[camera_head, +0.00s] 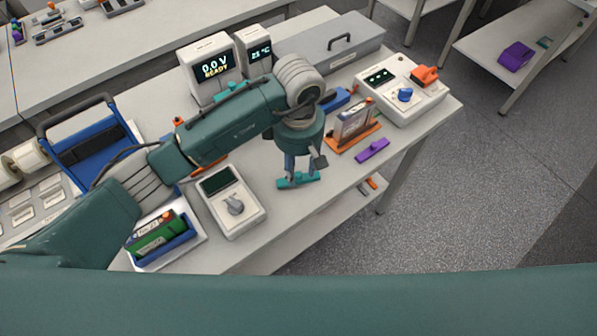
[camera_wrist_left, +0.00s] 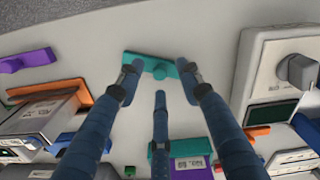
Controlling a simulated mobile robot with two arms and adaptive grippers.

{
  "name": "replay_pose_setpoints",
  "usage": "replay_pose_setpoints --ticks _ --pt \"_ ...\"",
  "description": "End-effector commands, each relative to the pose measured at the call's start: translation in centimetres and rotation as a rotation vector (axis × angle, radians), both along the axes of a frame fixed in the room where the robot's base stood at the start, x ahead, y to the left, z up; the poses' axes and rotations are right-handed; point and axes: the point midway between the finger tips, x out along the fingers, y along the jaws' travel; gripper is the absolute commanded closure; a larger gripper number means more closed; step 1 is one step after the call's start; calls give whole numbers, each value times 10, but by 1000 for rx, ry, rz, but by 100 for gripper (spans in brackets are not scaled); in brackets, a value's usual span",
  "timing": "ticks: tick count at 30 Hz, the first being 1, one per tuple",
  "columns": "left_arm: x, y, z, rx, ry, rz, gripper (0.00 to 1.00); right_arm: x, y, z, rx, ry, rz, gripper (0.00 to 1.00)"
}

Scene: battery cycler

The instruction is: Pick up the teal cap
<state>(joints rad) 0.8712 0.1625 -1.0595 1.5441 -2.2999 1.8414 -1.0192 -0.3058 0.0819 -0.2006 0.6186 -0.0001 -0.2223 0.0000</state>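The teal cap (camera_head: 298,181) is a flat bar with a raised round middle, lying near the front edge of the white table. It also shows in the left wrist view (camera_wrist_left: 157,66). My left gripper (camera_head: 302,166) points down right over the cap. In the left wrist view its fingers (camera_wrist_left: 160,84) are spread, with two near the cap's ends and one in front of its middle. The gripper looks open. I cannot tell whether a fingertip touches the cap. My right gripper is not in view.
A white meter with a grey knob (camera_head: 236,207) stands left of the cap. A purple bar (camera_head: 372,150) and an orange holder with a battery (camera_head: 352,125) lie to the right. A white unit with a blue knob (camera_head: 402,92) stands beyond. The table's front edge is close.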

Motion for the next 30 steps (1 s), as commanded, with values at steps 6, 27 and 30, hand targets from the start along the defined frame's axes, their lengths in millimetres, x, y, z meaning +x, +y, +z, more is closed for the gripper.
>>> replay_pose_setpoints --ticks 6,27,30 --pt "0 0 -16 0 -1 0 64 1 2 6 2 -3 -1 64" --pt "1 0 -15 -1 -2 0 100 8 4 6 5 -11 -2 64" --pt "1 0 -13 -2 -3 0 100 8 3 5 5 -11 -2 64"
